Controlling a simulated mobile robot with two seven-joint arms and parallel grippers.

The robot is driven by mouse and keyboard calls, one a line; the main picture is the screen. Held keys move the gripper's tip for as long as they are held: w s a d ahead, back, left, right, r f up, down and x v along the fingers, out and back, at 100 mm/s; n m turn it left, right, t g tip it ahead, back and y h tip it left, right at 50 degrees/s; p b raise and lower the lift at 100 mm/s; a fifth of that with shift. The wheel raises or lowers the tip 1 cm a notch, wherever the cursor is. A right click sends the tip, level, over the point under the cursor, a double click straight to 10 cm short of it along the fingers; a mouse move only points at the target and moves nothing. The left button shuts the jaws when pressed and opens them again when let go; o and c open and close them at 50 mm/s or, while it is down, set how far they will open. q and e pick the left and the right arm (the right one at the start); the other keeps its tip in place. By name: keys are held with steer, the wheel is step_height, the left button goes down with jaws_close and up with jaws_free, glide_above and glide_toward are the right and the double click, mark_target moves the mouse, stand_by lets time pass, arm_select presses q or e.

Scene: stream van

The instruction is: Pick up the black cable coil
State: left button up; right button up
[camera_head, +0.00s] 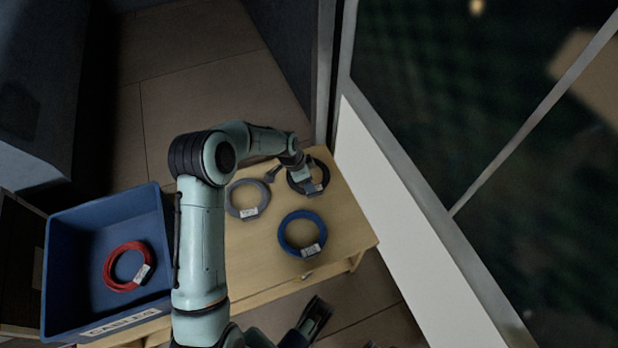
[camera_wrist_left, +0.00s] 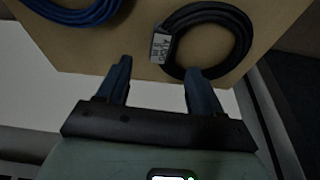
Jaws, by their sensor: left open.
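The black cable coil (camera_head: 322,170) lies at the far right of the wooden table, partly hidden by my left gripper (camera_head: 304,186). In the left wrist view the black coil (camera_wrist_left: 241,42) lies flat, with a white tag on its left side. There, my left gripper (camera_wrist_left: 160,70) is open with nothing between its fingers. The right-hand finger overlaps the coil's near edge in the picture; I cannot tell whether they touch. A dark end of what looks like my right arm (camera_head: 318,314) shows at the bottom; its jaws are unclear.
A blue coil (camera_head: 285,246) and a grey coil (camera_head: 233,207) lie on the table (camera_head: 345,225) nearby. A blue bin (camera_head: 66,240) at the left holds a red coil (camera_head: 110,272). A white wall panel (camera_head: 385,190) borders the table's right side.

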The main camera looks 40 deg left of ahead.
mark_target(320, 187)
arm_select(q)
steer(key=b+x, duration=0.2)
steer(key=x, duration=0.4)
steer(key=shift+w+f, duration=0.2)
steer(key=shift+f, duration=0.1)
steer(key=shift+w+d+f, duration=0.1)
steer(key=shift+w+f, duration=0.05)
steer(key=shift+f, duration=0.15)
jaws_close()
arm_select(e)
steer(key=shift+t+h, duration=0.3)
steer(key=shift+t, duration=0.3)
steer(key=w, duration=0.1)
steer(key=w+d+f, duration=0.1)
steer(key=w+f, duration=0.1)
steer(key=shift+w+d+f, duration=0.15)
steer(key=shift+w+d, duration=0.1)
steer(key=shift+d, duration=0.15)
